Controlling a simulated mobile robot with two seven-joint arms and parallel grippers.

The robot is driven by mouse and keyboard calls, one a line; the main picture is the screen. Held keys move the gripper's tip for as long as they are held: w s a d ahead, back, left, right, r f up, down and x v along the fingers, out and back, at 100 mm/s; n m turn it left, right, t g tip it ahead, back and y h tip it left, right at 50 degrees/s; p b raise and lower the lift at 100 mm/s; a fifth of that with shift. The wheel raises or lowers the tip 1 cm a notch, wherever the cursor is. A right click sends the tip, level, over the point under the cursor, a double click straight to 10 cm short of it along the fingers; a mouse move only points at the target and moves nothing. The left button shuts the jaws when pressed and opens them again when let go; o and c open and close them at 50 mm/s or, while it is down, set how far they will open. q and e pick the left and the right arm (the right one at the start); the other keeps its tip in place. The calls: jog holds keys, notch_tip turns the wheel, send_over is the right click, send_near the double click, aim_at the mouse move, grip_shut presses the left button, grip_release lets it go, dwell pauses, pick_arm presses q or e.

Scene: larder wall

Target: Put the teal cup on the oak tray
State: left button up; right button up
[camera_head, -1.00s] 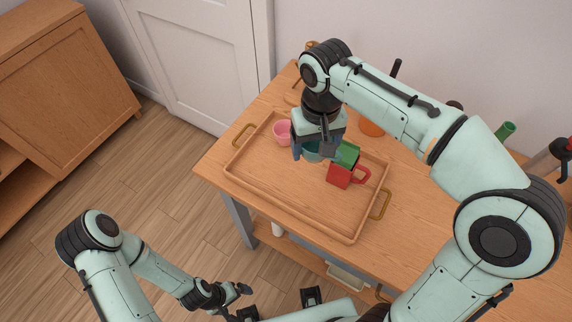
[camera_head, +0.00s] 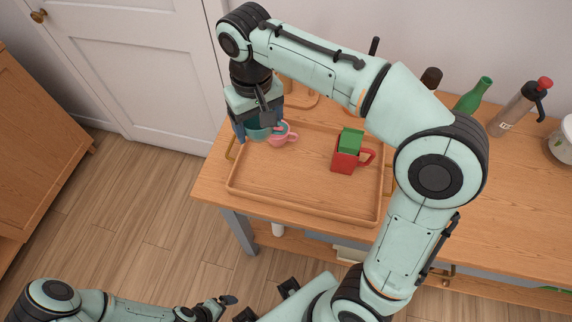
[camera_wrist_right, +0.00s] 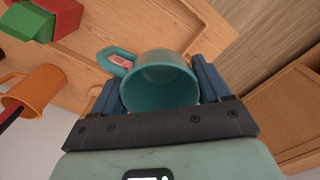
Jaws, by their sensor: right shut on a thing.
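My right gripper (camera_head: 256,126) is shut on the teal cup (camera_head: 260,133) over the left end of the oak tray (camera_head: 300,211). In the right wrist view the teal cup (camera_wrist_right: 160,82) sits between the two blue fingers, with its handle toward the upper left. The gap between cup and tray cannot be judged.
A red mug (camera_head: 345,161) with a green block (camera_head: 350,141) stands on the tray's right part. The tray's middle and front are bare. An orange mug (camera_wrist_right: 36,90) shows in the wrist view. A green bottle (camera_head: 474,97) and a grey bottle (camera_head: 513,110) stand at the back right.

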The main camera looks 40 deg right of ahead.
jog(key=b, duration=0.2)
send_over(266, 177)
notch_tip(266, 177, down, 14)
jog(key=shift+d+f, duration=0.1)
jog(key=shift+f, duration=0.05)
pick_arm(q)
jog(key=shift+s+f+b, duration=0.15)
jog(key=shift+s+f, duration=0.2)
jog(key=shift+f, duration=0.3)
jog(key=shift+s+f+b, duration=0.2)
jog(key=shift+s+f, duration=0.2)
jog(key=shift+f, duration=0.25)
jog(key=shift+s+f+b, duration=0.15)
jog(key=shift+s+f, duration=0.2)
jog(key=shift+f, duration=0.3)
pick_arm(e)
jog(key=shift+f, duration=2.45)
jog(key=shift+f, duration=0.2)
jog(key=o, duration=1.1)
pick_arm(q)
jog(key=shift+f, duration=0.1)
pick_arm(e)
jog(key=shift+r, duration=0.1)
